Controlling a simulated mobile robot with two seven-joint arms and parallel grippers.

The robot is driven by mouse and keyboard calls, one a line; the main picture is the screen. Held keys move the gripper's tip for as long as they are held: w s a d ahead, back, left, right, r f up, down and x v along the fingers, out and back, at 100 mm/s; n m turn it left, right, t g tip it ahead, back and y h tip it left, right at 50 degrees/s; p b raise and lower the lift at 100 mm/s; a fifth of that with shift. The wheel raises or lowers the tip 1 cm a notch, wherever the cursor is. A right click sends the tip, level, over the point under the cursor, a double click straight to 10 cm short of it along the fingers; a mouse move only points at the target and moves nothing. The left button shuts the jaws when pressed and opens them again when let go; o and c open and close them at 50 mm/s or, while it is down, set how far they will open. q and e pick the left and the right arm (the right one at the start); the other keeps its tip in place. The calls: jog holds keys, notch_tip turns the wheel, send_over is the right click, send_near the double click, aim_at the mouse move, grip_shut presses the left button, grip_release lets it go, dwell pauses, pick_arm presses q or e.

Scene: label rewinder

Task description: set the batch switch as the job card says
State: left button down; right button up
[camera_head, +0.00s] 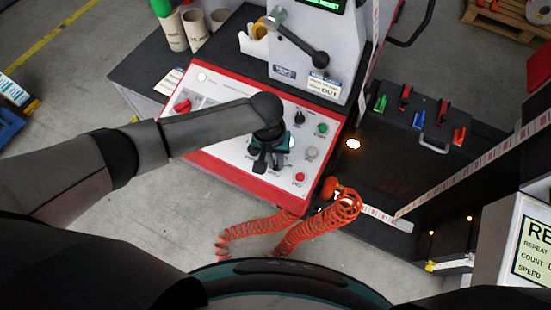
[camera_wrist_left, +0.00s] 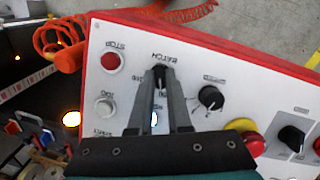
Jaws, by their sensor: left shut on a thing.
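My left gripper (camera_head: 264,166) reaches down over the white, red-edged control panel (camera_head: 228,158). In the left wrist view its fingertips (camera_wrist_left: 160,74) are closed around the dark knob of the batch switch (camera_wrist_left: 159,80), just below the printed word BATCH. The fingers hide most of the knob, so its pointer setting cannot be read. In the head view the gripper covers this switch. My right gripper is out of view.
Near the switch are a red stop button (camera_wrist_left: 112,61), a grey button (camera_wrist_left: 104,107), another black knob (camera_wrist_left: 210,98) and a red mushroom button (camera_wrist_left: 253,144) with yellow base. A coiled orange hose (camera_head: 300,232) hangs at the panel's front corner. A black case (camera_head: 410,122) lies at right.

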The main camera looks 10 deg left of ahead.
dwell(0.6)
pick_arm(q)
jog(key=m+p, duration=0.2)
jog(key=m, duration=0.1)
jog(key=shift+s+d+r+y+p, duration=0.1)
jog(key=shift+r+y+p, duration=0.05)
jog(key=shift+y+p, duration=0.25)
jog(key=m+p, duration=0.1)
jog(key=m, duration=0.2)
jog(key=shift+d+m+y+p, duration=0.1)
jog(key=shift+m+y+p, duration=0.3)
jog(key=m+t+p, duration=0.1)
jog(key=m+p, duration=0.1)
jog(key=m, duration=0.2)
jog(key=shift+s+y, duration=0.1)
jog(key=shift+y, duration=0.3)
jog(key=shift+s+d+m+t+p, duration=0.1)
jog(key=shift+m+t+p, duration=0.65)
jog(key=shift+m, duration=1.55)
jog(key=shift+f, duration=0.2)
jog(key=c, duration=0.9)
grip_release()
jog(key=shift+o, duration=0.2)
